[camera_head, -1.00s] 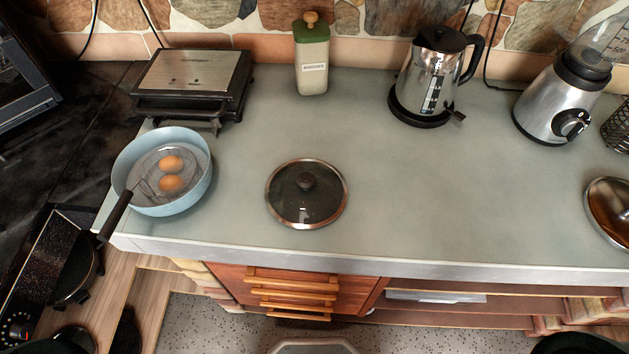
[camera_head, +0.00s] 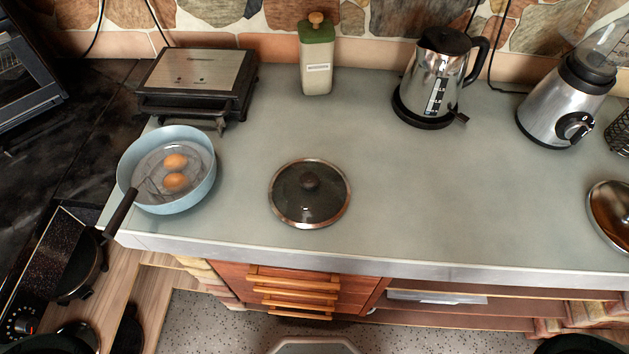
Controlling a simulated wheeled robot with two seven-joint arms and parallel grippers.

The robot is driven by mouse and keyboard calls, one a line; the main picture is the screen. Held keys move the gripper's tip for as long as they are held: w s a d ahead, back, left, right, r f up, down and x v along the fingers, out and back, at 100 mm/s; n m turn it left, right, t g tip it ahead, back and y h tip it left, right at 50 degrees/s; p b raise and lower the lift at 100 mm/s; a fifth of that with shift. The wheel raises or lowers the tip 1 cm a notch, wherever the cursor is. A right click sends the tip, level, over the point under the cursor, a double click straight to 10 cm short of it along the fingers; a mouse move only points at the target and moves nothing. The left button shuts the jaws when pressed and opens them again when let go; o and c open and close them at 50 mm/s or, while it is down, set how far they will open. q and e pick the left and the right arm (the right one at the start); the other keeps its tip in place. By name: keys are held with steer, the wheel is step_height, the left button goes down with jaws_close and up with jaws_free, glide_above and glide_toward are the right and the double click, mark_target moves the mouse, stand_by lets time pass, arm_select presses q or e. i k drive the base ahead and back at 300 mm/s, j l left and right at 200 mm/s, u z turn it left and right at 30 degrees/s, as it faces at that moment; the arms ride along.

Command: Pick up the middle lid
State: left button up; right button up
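A second, shinier lid (camera_head: 611,212) is cut off by the right edge of the picture. Neither gripper can be made out. Only dark shapes show at the bottom left and bottom right corners, and I cannot tell what they are.
A blue pan (camera_head: 205,180) with two eggs stands at the left, its handle over the front edge. A contact grill (camera_head: 195,75), green-topped canister (camera_head: 316,60), kettle (camera_head: 437,80) and blender (camera_head: 568,100) stand along the back. The counter around the middle lid is clear.

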mark_target(305, 193)
steer(key=k+l, duration=0.15)
steer(key=l, duration=0.25)
steer(key=k+l, duration=0.15)
steer(key=l, duration=0.25)
steer(key=k+l, duration=0.1)
steer(key=l, duration=0.3)
steer(key=u, duration=0.05)
